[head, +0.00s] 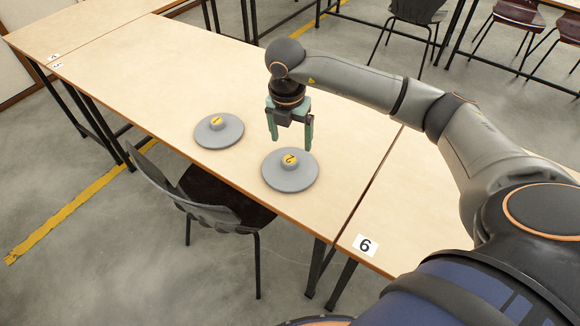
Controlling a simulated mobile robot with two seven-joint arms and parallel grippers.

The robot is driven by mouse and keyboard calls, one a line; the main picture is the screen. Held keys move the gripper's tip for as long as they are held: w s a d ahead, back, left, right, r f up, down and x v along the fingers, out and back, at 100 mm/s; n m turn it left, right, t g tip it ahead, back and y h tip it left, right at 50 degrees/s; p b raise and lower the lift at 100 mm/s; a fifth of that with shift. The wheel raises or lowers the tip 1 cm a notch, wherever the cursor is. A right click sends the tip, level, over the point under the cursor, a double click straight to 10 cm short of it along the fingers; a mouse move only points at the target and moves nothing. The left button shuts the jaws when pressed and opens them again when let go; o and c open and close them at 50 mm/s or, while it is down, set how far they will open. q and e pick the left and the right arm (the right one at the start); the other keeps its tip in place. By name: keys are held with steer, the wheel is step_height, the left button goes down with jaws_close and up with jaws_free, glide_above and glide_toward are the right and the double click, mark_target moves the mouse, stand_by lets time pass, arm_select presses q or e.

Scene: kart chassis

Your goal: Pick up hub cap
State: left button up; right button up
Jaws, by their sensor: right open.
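Two round grey hub caps with raised centre knobs and yellow number labels lie flat on the wooden table. The hub cap labelled 2 (290,178) is near the table's front edge. The other hub cap (219,137), with a yellow label hard to read, lies to its left and a little farther back. My right gripper (290,141) points down above the hub cap labelled 2. Its green fingers are apart with nothing between them, and it seems clear of the knob. My left gripper is not in view.
The table (150,70) is otherwise bare, with free room behind and left of the hub caps. A black chair (215,200) stands at its front edge. An adjoining table marked 6 (400,220) is at the right. More chairs (515,18) stand at the back.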

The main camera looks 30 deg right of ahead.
mark_target(290, 159)
steer(key=shift+w+f, duration=0.15)
steer(key=shift+f, duration=1.65)
steer(key=shift+w+f, duration=0.1)
steer(key=shift+f, duration=1.65)
jaws_close()
